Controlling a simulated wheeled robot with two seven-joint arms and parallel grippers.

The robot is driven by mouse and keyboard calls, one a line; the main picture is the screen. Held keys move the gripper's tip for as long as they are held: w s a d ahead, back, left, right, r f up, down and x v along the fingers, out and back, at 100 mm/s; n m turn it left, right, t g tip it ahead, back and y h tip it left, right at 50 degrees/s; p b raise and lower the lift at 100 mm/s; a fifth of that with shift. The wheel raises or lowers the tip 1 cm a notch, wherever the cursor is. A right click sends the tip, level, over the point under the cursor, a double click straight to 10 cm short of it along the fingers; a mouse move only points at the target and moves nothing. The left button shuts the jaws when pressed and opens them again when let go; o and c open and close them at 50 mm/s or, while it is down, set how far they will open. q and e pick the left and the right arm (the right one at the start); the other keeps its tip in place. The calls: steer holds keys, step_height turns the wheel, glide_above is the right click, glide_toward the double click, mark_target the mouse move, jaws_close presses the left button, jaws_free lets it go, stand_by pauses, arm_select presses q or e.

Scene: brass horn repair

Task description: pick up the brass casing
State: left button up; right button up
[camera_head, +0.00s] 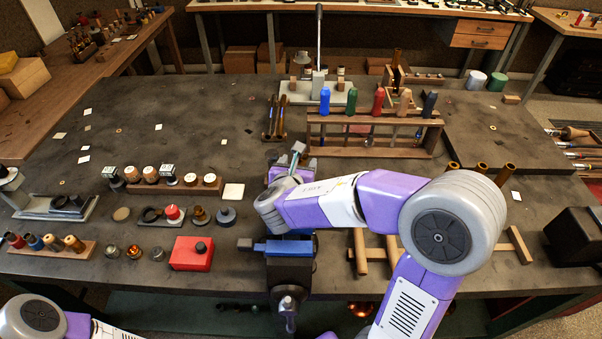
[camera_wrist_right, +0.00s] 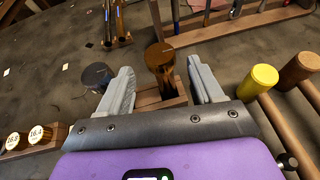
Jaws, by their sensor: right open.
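The brass casing (camera_wrist_right: 162,64) shows in the right wrist view as a shiny amber-brown cylinder with a flat round top, standing by a wooden block. My right gripper (camera_wrist_right: 164,76) is open, with one grey finger on each side of the casing. Gaps show between the casing and both fingers. In the head view my right gripper (camera_head: 291,164) is over the middle of the bench, partly covered by its own arm, and I cannot make out the casing there. My left arm enters at the lower left, but its gripper is out of view.
A dark cylinder (camera_wrist_right: 97,75) stands just left of the left finger. A yellow-headed tool (camera_wrist_right: 260,79) and a brown-headed tool lie to the right. In the head view, a wooden rack (camera_head: 340,150) with coloured handles stands behind the gripper, and a blue-jawed vise (camera_head: 285,248) is in front.

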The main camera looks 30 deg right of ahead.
steer(key=x, duration=0.3)
steer(key=shift+w+d+f+b, duration=0.15)
steer(key=shift+w+d+b, duration=0.05)
steer(key=shift+d+b, duration=0.15)
steer(key=c, duration=1.2)
